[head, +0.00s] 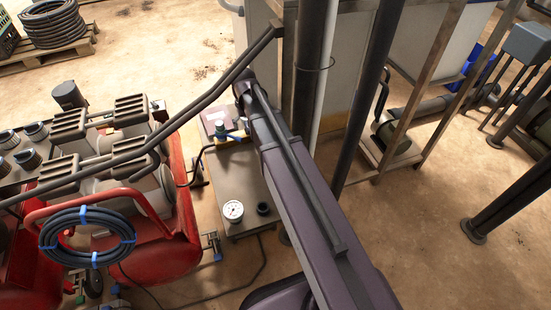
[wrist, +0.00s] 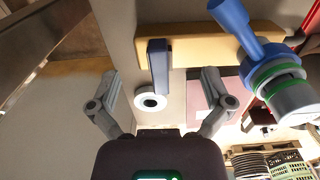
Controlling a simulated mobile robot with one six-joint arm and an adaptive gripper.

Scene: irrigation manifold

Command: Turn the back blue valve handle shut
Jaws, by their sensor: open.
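A dark blue lever handle (wrist: 158,66) shows in the wrist view, in front of a tan-yellow bar (wrist: 195,48). My gripper (wrist: 160,76) is open, with one finger on each side of this handle and a visible gap on both sides. Whether it is the back handle, I cannot tell. A larger bright blue fitting (wrist: 236,24) with a green ring lies to the right, outside the fingers. In the head view a small blue handle (head: 223,132) shows beside my arm on the manifold bench. My arm hides the gripper and part of the bench there.
A pressure gauge (head: 233,210) stands on the bench's near part (head: 240,180). A red machine (head: 180,245) with a coiled hose (head: 88,236) is close on the left. Dark posts (head: 368,90) and a framed tank (head: 425,50) stand behind on the right. Floor is clear at lower right.

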